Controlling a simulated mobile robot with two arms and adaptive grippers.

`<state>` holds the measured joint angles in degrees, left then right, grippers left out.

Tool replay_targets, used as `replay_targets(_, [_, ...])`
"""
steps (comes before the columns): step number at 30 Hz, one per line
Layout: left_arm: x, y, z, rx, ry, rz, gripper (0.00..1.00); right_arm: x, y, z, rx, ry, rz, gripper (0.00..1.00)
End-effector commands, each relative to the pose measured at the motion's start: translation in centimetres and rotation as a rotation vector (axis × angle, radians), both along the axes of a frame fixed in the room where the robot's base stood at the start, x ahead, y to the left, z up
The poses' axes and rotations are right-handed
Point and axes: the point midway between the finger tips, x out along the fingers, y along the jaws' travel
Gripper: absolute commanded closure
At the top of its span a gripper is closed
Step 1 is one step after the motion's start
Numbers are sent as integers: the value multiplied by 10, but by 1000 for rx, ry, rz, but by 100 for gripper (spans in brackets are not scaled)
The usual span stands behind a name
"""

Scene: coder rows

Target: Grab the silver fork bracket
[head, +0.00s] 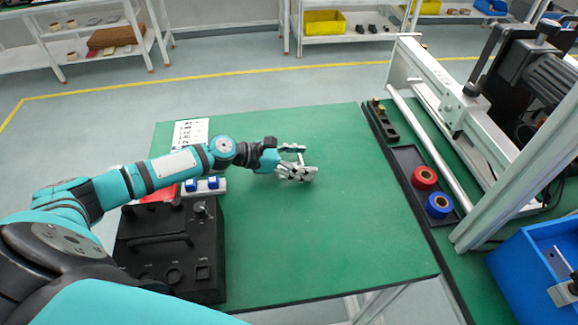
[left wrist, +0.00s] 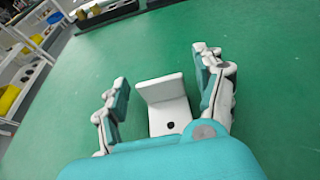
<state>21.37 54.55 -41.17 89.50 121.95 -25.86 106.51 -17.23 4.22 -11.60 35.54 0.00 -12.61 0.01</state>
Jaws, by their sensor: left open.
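A pale silver-white L-shaped bracket (left wrist: 163,89) lies on the green table in the left wrist view, with one plate raised and a dark hole in its flat plate. No fork shape shows on it from here. My left gripper (left wrist: 162,68) is open, with one finger on each side of the bracket and a gap to both. In the head view my left gripper (head: 304,162) is low over the middle of the table, and its fingers largely hide the bracket. My right gripper is not in view.
A black fixture box (head: 170,249) stands at the table's left front. A dark tray with a red roll (head: 424,177) and a blue roll (head: 439,205) lies at the right, beside a metal frame machine. A blue bin (head: 530,272) is at lower right.

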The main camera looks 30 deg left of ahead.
Motion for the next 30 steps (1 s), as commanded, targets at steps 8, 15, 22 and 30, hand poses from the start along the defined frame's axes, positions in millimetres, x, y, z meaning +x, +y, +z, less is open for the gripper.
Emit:
replay_targets(8, [0, 0, 0, 0, 0, 0, 57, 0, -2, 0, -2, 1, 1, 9])
replay_targets(15, [0, 0, 0, 0, 0, 0, 89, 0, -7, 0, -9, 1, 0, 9])
replay_targets(22, [0, 1, 1, 1, -1, 0, 96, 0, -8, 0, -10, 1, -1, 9])
replay_targets(30, [0, 1, 32, 2, -6, -1, 96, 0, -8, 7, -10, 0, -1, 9])
